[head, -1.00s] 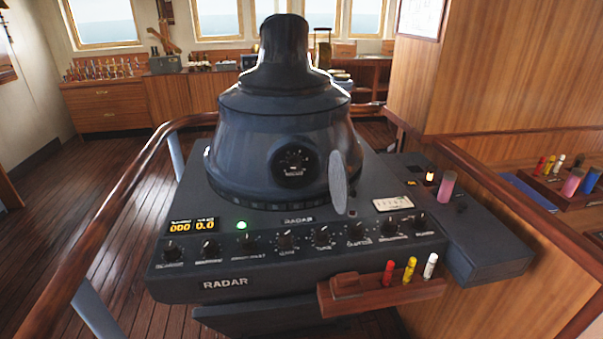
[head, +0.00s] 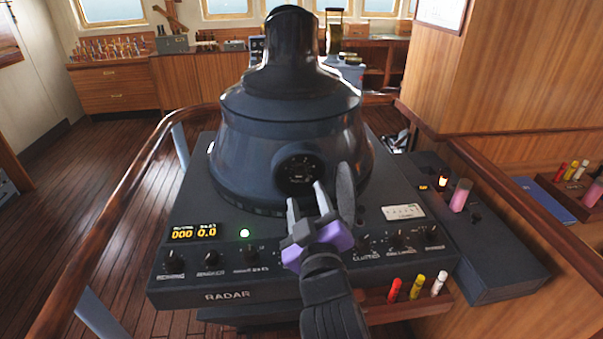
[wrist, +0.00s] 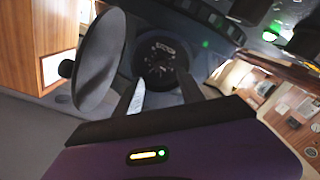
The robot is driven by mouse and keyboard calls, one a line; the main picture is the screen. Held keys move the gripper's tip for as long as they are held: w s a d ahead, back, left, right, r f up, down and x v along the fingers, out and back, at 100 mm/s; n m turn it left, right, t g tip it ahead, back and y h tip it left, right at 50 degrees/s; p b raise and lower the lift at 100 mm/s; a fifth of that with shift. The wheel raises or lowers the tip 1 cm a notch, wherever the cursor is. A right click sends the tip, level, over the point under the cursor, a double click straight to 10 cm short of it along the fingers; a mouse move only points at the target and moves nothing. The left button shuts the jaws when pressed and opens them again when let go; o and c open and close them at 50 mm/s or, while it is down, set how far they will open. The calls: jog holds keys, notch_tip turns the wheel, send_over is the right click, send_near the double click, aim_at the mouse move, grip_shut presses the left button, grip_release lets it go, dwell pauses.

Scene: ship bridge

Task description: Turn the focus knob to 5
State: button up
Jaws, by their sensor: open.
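A round dark dial (head: 297,171) with pale scale marks sits on the front of the radar's dome-shaped hood. It also shows in the wrist view (wrist: 160,58), just beyond the fingertips. I cannot read which number it stands at, nor a label naming it as the focus knob. My gripper (head: 306,194) is open and empty in front of and slightly below the dial, with its fingers pointing at it. In the wrist view my gripper (wrist: 162,84) shows a gap between the fingers. No contact with the dial can be made out. My gripper hides some middle knobs of the panel row.
A grey oval disc (head: 346,191) stands close to the right of my fingers. A row of black knobs (head: 211,258) lines the sloped panel below. A small wooden tray (head: 408,306) holds coloured sticks at the front right. Wooden rails (head: 97,240) flank the radar.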

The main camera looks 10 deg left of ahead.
aim_at(302, 177)
jog(key=shift+p+x, duration=0.6)
jog(key=shift+x, duration=3.25)
jog(key=shift+c, duration=0.2)
jog(key=shift+f, duration=0.1)
grip_shut()
